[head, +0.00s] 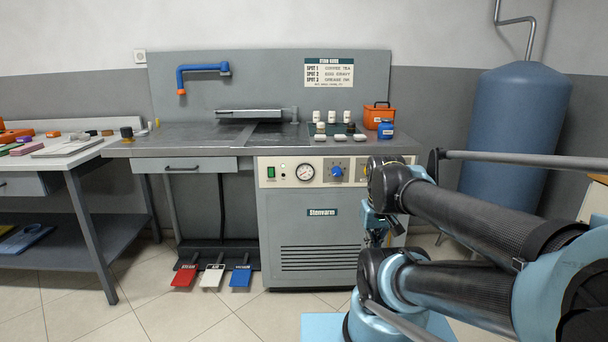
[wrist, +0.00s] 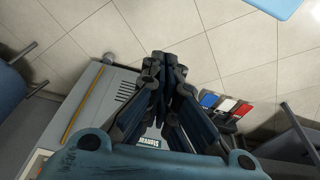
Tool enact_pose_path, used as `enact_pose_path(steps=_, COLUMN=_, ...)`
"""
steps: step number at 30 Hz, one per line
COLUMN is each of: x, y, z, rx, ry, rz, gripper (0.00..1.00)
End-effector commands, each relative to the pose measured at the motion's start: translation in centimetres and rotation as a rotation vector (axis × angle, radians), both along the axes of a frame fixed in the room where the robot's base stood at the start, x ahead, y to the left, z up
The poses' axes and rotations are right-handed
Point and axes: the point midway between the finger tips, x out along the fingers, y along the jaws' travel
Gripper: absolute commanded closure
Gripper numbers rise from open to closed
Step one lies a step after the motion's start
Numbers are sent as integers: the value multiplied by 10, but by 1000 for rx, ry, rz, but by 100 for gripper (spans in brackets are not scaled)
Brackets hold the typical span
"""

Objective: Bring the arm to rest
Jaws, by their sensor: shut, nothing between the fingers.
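My arm reaches in from the right of the head view, folded, with dark links and light blue joints. My gripper (head: 376,238) hangs below the arm's wrist joint, pointing down in front of the spotting machine's cabinet (head: 308,235). It is partly covered by the arm. In the wrist view my gripper (wrist: 165,62) shows its dark fingers drawn together with nothing between them. The wrist view looks down past the fingers at the floor tiles and the cabinet front.
A blue tank (head: 512,130) stands at the right. Red, white and blue pedals (head: 212,276) lie low in front. A side table (head: 75,158) is at the left. The front floor is clear.

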Motion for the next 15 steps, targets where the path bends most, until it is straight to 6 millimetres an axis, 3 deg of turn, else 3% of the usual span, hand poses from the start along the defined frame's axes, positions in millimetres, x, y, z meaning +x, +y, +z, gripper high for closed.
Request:
enact_pose_path(steps=4, x=-10, y=0, z=-7, rx=24, ry=11, rz=-69, gripper=100)
enact_pose_path(steps=15, x=-10, y=0, z=-7, rx=25, ry=12, rz=-73, gripper=100)
